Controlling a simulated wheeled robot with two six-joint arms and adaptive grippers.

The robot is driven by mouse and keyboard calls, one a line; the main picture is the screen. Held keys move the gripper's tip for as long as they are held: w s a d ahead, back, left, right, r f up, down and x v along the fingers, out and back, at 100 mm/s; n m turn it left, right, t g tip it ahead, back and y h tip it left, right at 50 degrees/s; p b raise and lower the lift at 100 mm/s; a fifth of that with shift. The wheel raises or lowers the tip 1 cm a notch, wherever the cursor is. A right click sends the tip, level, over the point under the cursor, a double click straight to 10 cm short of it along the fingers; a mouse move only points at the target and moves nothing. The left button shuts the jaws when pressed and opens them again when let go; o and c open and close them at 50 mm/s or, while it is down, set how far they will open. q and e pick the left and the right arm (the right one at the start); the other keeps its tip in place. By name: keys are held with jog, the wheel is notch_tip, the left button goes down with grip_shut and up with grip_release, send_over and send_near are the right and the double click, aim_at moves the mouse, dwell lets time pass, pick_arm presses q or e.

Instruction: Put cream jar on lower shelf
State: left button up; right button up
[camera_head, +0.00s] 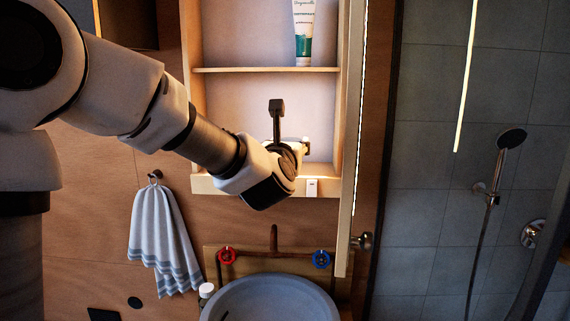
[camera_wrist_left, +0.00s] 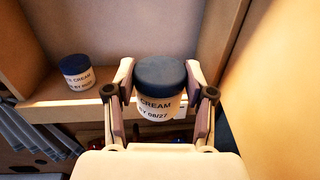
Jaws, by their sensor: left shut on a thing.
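The cream jar (camera_wrist_left: 158,98), white with a dark blue lid and black lettering, is between the fingers of my left gripper (camera_wrist_left: 160,103) in the left wrist view. The gripper is shut on it and the jar looks roughly upright. In the head view my left gripper (camera_head: 291,148) is in front of the cabinet's lower compartment; its own wrist mostly hides the jar there. The lower shelf (camera_head: 205,185) is the bottom board of the cabinet. A second cream jar (camera_wrist_left: 77,72) stands on a wooden shelf left of the held one. My right gripper is out of view.
The upper shelf (camera_head: 230,70) holds a toothpaste tube (camera_head: 303,35). An open cabinet door (camera_head: 352,130) bounds the right side. Below are a sink (camera_head: 270,300), red and blue taps (camera_head: 227,256) and a hanging towel (camera_head: 160,240).

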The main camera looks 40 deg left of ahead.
aim_at(289, 138)
pick_arm(q)
jog(key=p+x, duration=0.1)
jog(key=x, duration=0.1)
jog(key=p+x, duration=0.1)
jog(key=shift+w+a+r, duration=0.15)
jog(key=shift+w+a, duration=0.05)
jog(key=shift+a, duration=0.25)
jog(key=p+x, duration=0.1)
jog(key=x, duration=0.2)
jog(key=f+p+x, duration=0.1)
jog(key=x, duration=0.2)
jog(key=a+f+p+x, duration=0.1)
jog(key=x, duration=0.2)
jog(key=shift+a+p, duration=0.25)
jog(key=shift+p, duration=0.1)
jog(key=shift+f, duration=0.1)
notch_tip(289, 138, down, 2)
jog(key=shift+s+d+f+p, duration=0.15)
jog(key=shift+f+p, duration=0.1)
jog(key=shift+p, duration=0.75)
jog(key=shift+w+f, duration=0.2)
jog(key=shift+f, duration=0.3)
jog(key=o, duration=1.1)
jog(key=shift+o, duration=1)
jog(key=shift+s+r, duration=0.15)
